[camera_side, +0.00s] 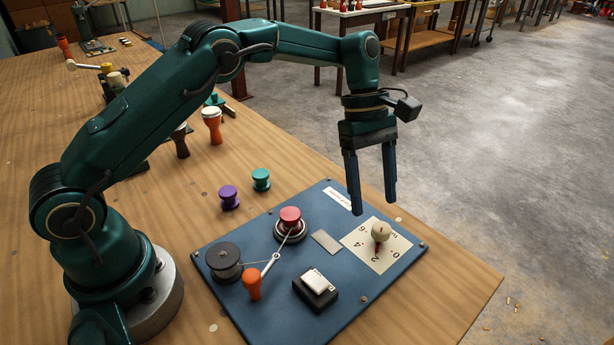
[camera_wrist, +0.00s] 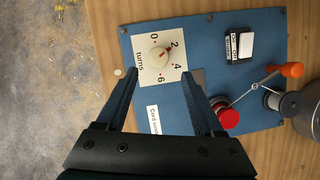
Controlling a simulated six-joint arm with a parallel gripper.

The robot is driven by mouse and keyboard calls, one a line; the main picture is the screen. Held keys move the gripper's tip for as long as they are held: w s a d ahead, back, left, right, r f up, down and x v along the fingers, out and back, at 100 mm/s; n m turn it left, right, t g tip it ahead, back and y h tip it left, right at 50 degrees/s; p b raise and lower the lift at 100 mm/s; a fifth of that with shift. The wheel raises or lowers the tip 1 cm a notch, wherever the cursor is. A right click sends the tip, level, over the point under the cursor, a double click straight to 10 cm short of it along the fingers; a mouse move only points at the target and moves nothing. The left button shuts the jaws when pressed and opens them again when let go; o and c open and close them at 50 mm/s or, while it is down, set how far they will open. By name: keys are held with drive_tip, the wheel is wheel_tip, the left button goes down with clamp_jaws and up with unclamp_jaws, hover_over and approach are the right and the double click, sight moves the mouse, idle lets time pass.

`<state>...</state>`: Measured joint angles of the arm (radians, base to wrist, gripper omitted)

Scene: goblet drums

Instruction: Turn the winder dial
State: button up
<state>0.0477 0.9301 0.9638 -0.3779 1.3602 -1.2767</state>
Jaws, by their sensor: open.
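The winder dial is a cream knob (camera_side: 380,232) with a red pointer, on a pale card (camera_side: 359,243) marked 0, 2, 4, 6 and "turns". In the wrist view the knob (camera_wrist: 159,57) lies just beyond the fingertips, roughly between them, and its pointer appears to face near the 2. My gripper (camera_side: 373,206) is open and empty, pointing down above the dial's end of the blue board (camera_side: 232,291). It does not touch the knob. Its two fingers also show in the wrist view (camera_wrist: 159,73).
Goblet drums (camera_side: 212,124) stand farther back.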

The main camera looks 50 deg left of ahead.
sight(380, 226)
drive_tip(key=shift+d+r, duration=0.3)
drive_tip(key=shift+d, duration=0.05)
drive_tip(key=shift+d+f, duration=0.15)
drive_tip(key=shift+f, duration=0.15)
drive_tip(key=shift+x, duration=2.1)
drive_tip(key=shift+c, duration=0.3)
clamp_jaws()
